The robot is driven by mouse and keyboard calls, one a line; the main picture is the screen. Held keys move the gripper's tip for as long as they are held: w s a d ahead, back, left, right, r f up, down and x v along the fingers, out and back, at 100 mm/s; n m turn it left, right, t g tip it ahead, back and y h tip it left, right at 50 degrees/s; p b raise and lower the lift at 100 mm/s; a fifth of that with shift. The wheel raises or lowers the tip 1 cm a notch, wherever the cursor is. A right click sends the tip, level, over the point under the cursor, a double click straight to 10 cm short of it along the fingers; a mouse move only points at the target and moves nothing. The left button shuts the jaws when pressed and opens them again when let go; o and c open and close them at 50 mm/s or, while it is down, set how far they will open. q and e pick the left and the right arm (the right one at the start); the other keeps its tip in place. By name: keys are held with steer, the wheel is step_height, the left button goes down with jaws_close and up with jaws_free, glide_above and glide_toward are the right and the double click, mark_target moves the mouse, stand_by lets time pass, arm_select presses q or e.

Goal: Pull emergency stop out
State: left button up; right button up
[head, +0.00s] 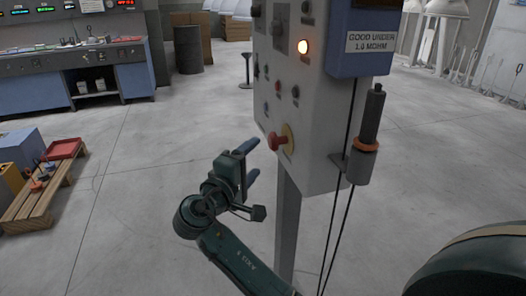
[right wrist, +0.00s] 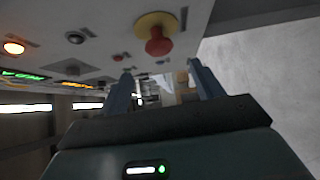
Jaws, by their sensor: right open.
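The emergency stop (head: 274,141) is a red mushroom button on a yellow round base, low on the front of a light grey control box (head: 313,130). It also shows in the right wrist view (right wrist: 158,45), top centre, beyond the fingertips. My right gripper (head: 253,161) is just to the left of and below the button in the head view. Its two blue fingers are apart with nothing between them; it also shows in the right wrist view (right wrist: 164,82). The button appears clear of the fingers. My left gripper is not in view.
The box stands on a grey post (head: 288,225). A lit orange lamp (head: 302,47) and small knobs sit above the button. A cylindrical tool (head: 370,120) and black cables hang at the box's right side. A pallet (head: 40,190) stands at left; the floor between is clear.

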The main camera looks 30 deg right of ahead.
steer(key=shift+v, duration=1.65)
steer(key=shift+a, duration=0.1)
